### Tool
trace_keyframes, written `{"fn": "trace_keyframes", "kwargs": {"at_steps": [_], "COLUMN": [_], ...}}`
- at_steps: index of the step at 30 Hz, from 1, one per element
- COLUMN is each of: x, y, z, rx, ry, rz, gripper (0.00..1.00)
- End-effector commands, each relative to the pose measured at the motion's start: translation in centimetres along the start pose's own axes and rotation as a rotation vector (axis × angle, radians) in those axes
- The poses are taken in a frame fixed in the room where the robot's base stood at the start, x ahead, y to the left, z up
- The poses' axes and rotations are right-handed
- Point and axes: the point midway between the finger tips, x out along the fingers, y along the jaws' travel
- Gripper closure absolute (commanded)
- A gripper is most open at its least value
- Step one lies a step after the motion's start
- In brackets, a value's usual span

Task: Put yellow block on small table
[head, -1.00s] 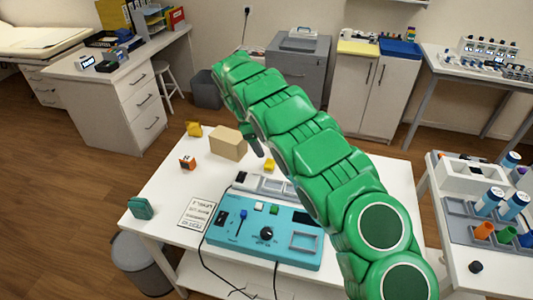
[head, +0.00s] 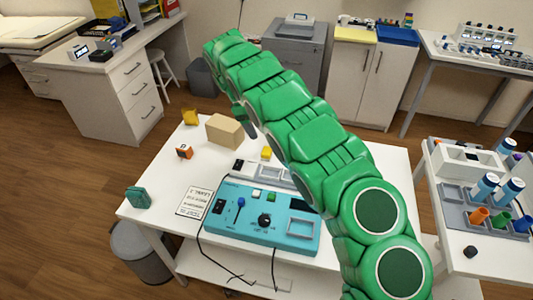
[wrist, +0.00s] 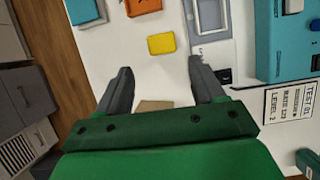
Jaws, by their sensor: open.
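The yellow block (head: 266,153) lies flat on the white table (head: 165,175), between the cardboard box and the teal control panel. It also shows in the wrist view (wrist: 161,43), ahead of my fingertips and apart from them. My gripper (wrist: 161,72) is open, with nothing held between its two dark fingers. In the head view, one dark finger shows above the table beside the box, and my green arm hides the rest of the gripper. A second white table (head: 434,215) stands at the right; I cannot tell which table is the small one.
A cardboard box (head: 224,130) stands beside my finger. A teal control panel (head: 262,222), an instruction card (head: 194,202), an orange cube (head: 184,152), a yellow-orange object (head: 190,117) and a green item (head: 138,197) share the table. Tubes and a rack (head: 470,190) occupy the right table.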

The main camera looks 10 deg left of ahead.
Motion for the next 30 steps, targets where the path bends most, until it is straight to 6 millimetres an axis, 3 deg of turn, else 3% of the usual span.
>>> {"fn": "trace_keyframes", "kwargs": {"at_steps": [15,30], "x": [2.5,4.5], "y": [-0.3,-2.5], "z": [-1.0,0.6], "rx": [0.607,1.334], "ry": [0.19,0.491], "rz": [0.089,0.038], "gripper": [0.32,0.32]}}
